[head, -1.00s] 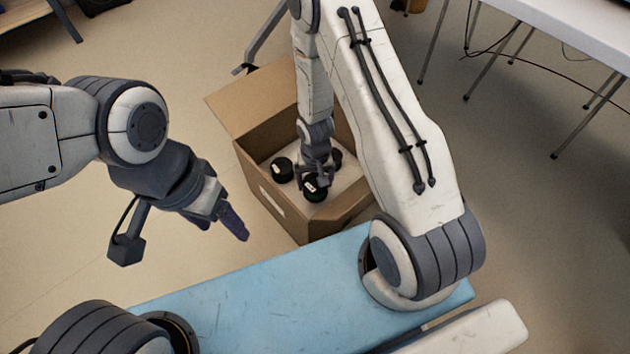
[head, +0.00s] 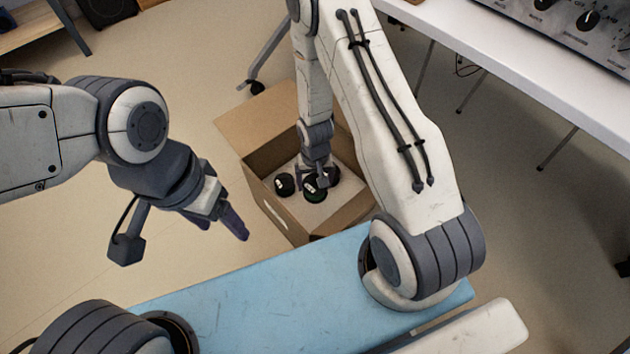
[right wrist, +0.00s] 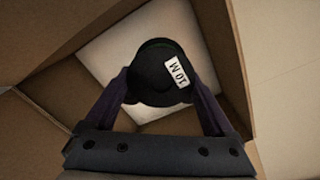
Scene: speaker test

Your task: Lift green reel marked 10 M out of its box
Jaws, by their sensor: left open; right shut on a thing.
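A dark reel with green on its side (head: 315,196) is between the fingers of my right gripper (head: 314,184), over the box's white floor. In the right wrist view my right gripper (right wrist: 163,92) is shut on the reel (right wrist: 152,72), whose white label reads 10 M upside down. The open cardboard box (head: 280,208) stands in front of me with one flap out to the left. The reel still shows within the box's outline in the head view; its exact height is hard to tell. My left gripper (head: 222,222) is open and empty, left of the box.
A white table (head: 520,75) with a metal control unit (head: 570,20) stands at the right. A dark speaker-like box (head: 105,10) is at the back left. Floor left of the box is clear.

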